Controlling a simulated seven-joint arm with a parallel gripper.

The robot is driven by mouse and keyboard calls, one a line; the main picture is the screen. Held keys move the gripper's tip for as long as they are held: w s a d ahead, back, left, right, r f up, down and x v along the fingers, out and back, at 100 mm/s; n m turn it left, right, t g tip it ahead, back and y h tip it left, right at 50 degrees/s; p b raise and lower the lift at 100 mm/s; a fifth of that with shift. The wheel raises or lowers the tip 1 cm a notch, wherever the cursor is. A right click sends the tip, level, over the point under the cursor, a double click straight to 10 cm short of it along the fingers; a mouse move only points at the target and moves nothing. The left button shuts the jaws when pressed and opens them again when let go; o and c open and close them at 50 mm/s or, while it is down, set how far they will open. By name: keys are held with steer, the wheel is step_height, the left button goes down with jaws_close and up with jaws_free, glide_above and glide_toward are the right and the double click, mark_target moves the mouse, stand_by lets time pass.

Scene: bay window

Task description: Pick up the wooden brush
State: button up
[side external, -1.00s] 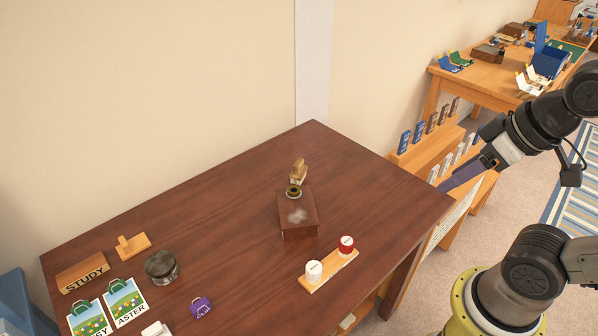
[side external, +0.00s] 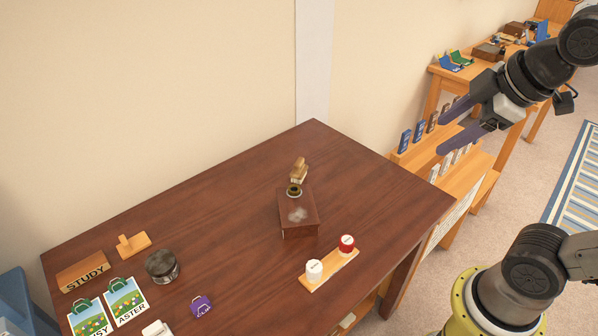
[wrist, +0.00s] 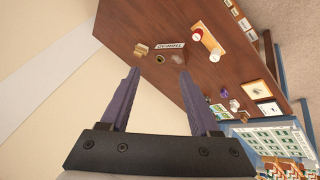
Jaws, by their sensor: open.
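A small upright wooden piece with a pale lower part (side external: 299,171), which looks like the wooden brush, stands just behind a dark brown box (side external: 298,228) on the table. It also shows in the wrist view (wrist: 141,50), near the left fingertip in the picture. A dark ring-shaped object (side external: 294,191) sits at the box's back edge and shows between the fingers in the wrist view (wrist: 160,59). My gripper (side external: 440,136) is open and empty, with purple fingers. It is raised to the right of the table, well away from the wooden piece.
The brown table (side external: 220,240) has clear wood around the box. A wooden strip (side external: 329,270) carries a white and a red pot. A jar (side external: 162,266), STUDY block (side external: 83,272), cards and purple tag (side external: 202,306) lie at left. A stepped rack (side external: 435,150) stands beyond the table.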

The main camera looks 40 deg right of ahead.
steer(key=w+d+r+n, duration=0.1)
steer(key=w+r+n, duration=0.25)
steer(key=w, duration=0.35)
steer(key=n+g+h, duration=0.3)
steer(key=n+g, duration=0.2)
steer(key=n, duration=0.8)
glide_above(299, 161)
steer(key=s+a, duration=0.1)
steer(key=a, duration=0.1)
step_height(299, 161, down, 31)
steer(key=shift+r, duration=0.1)
steer(key=shift+t, duration=0.3)
steer(key=shift+x, duration=3)
